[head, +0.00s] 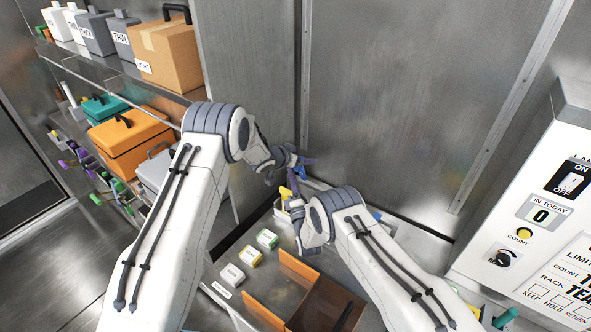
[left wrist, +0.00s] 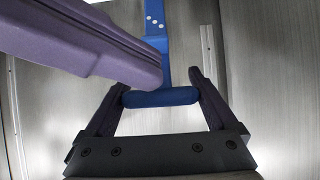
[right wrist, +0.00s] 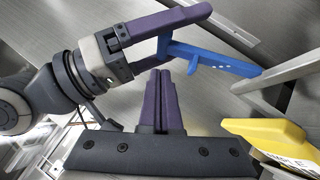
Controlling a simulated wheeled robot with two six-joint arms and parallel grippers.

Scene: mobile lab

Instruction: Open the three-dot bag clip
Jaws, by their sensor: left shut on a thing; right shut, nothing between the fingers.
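The blue three-dot bag clip (left wrist: 155,42) stretches up the left wrist view, with three white dots near its top. My left gripper (left wrist: 161,97) is shut on its wide blue crosspiece. In the right wrist view the clip (right wrist: 215,58) lies between my left gripper's purple fingers, its long part pointing right. My right gripper (right wrist: 160,82) is shut and empty, its fingertips just below the clip; I cannot tell if they touch it. In the head view the clip (head: 307,160) is small beside my left gripper (head: 288,163). Whether its jaws are apart is unclear.
Below are an orange-brown divided tray (head: 300,270) and small labelled boxes (head: 267,239). Shelves with boxes stand left; a white count panel (head: 540,215) stands right. A metal wall lies behind.

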